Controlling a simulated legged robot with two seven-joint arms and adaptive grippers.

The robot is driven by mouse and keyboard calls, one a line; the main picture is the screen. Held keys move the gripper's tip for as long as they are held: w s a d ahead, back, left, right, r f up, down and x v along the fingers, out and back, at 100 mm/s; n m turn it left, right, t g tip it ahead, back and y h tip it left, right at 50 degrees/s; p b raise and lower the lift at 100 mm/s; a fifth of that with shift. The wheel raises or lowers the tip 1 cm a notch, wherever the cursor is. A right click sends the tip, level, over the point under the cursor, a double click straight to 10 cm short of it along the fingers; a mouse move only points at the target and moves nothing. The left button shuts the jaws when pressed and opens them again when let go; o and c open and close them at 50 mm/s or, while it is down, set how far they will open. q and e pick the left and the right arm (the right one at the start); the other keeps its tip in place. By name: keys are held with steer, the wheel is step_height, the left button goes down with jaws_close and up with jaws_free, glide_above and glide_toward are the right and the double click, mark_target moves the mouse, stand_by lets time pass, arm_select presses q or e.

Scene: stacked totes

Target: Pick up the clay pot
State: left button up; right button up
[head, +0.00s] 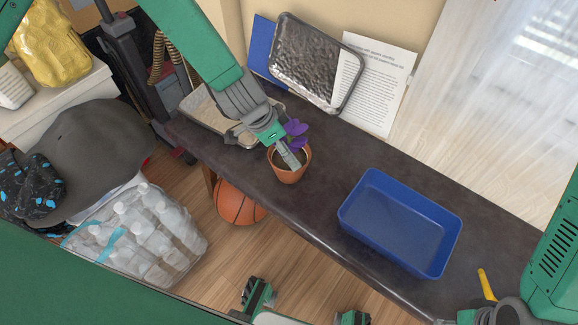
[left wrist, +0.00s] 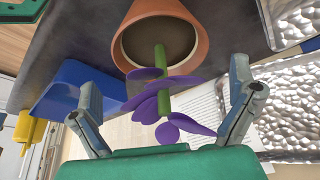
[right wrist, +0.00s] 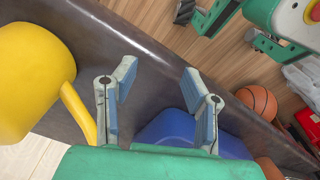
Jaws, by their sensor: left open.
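The clay pot (head: 289,171) is a small terracotta pot with a purple flower (head: 296,130). It stands upright on the dark bench near its front edge. My left gripper (head: 288,157) is over the pot's rim, partly hiding the flower and soil. In the left wrist view the pot (left wrist: 203,45) lies beyond my open fingers (left wrist: 165,88), with the stem and purple petals between them. No grip on the pot shows. My right gripper (right wrist: 158,85) is open and empty, above the bench's right end; only part of it shows in the head view.
An empty blue bin (head: 357,229) stands right of the pot on the bench (head: 325,188). A tray (head: 188,107) lies to its left, and a metallic tray (head: 310,62) and paper lean behind. A yellow object (right wrist: 30,82) is near my right gripper. A basketball (head: 238,203) is below.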

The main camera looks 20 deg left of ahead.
arm_select(q)
steer(key=b+x, duration=0.2)
steer(key=x, duration=0.2)
steer(key=shift+a+f, duration=0.1)
steer(key=shift+f, duration=0.3)
steer(key=shift+w+d+f, duration=0.15)
steer(key=shift+d+f, duration=0.05)
steer(key=shift+f, duration=0.05)
steer(key=shift+r, duration=0.1)
steer(key=shift+a, duration=0.1)
steer(key=c, duration=1.5)
